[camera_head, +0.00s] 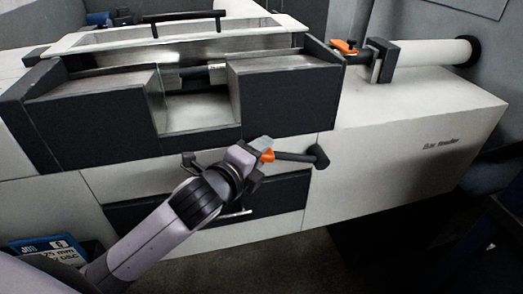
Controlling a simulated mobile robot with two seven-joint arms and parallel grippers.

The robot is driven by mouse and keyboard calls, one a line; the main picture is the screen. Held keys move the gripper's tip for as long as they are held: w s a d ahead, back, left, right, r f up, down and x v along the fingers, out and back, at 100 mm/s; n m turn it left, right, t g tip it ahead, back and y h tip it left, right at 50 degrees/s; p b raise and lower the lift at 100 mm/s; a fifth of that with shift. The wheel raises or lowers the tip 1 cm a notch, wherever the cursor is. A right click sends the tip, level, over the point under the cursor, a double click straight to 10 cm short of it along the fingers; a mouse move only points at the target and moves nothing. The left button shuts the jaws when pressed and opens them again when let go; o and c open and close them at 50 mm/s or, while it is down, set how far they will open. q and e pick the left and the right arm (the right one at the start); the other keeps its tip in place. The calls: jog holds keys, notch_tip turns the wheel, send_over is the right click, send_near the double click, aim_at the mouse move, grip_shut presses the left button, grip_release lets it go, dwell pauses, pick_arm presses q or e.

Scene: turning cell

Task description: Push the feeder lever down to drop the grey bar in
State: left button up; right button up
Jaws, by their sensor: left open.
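My left gripper (256,157) is in the middle of the view, in front of the machine's light front panel, with its jaws open. A dark lever with a thick black end (319,156) reaches right from beside the gripper. An orange part (267,155) sits at the lever's left end, close to the jaws; I cannot tell whether they touch. A second orange piece with a small black knob (346,46) sits by the white tube at upper right. I cannot tell which of the two is the feeder lever. I cannot make out the grey bar with certainty. My right gripper is not in view.
The dark machine body (285,100) has a recessed opening (200,108) in its middle. A lid with a black handle (186,18) is behind it. The white tube (432,53) runs right to the wall. A blue labelled box (48,252) is at lower left.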

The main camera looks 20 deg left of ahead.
pick_arm(q)
jog(key=shift+w+d+f, duration=0.1)
jog(key=shift+w+f, duration=0.05)
jog(key=shift+w, duration=0.45)
grip_shut()
jog(key=shift+s+f+b, duration=0.1)
jog(key=shift+f+b, duration=0.55)
jog(key=shift+b, duration=0.15)
jog(key=f+n+t+b, duration=0.1)
jog(key=f+b, duration=0.1)
jog(key=b, duration=0.2)
jog(key=f+n+t+b, duration=0.2)
jog(key=f+b, duration=0.1)
jog(key=b, duration=0.2)
jog(key=f+n+t+h+b, duration=0.1)
jog(key=f+b, duration=0.2)
jog(key=b, duration=0.1)
jog(key=shift+s+a+n+b, duration=0.1)
jog(key=shift+a+n+b, duration=0.15)
jog(key=shift+n+b, duration=0.05)
jog(key=shift+t+b, duration=0.3)
jog(key=shift+b, duration=0.05)
jog(key=shift+f, duration=0.1)
